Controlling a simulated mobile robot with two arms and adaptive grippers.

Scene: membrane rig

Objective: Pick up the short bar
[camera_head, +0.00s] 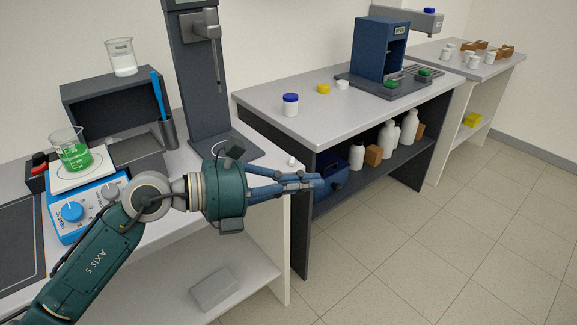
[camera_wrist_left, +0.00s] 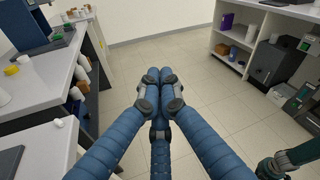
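A small white piece (camera_head: 291,161) lies near the right edge of the near bench, just above my left gripper in the head view. It also shows at the left of the left wrist view (camera_wrist_left: 60,122). It is too small to tell surely whether it is the short bar. My left gripper (camera_head: 314,184) points right, past the bench edge. Its blue fingers meet at the tips (camera_wrist_left: 160,76) with nothing seen between them. No other bar-like piece can be made out.
On the near bench stand a hotplate (camera_head: 88,207) with a green-filled beaker (camera_head: 73,153), a grey tower (camera_head: 198,75) and a dark shelf box (camera_head: 118,107). A second bench (camera_head: 330,110) holds a blue-lidded jar (camera_head: 290,105) and a blue device (camera_head: 377,50). Open floor lies right.

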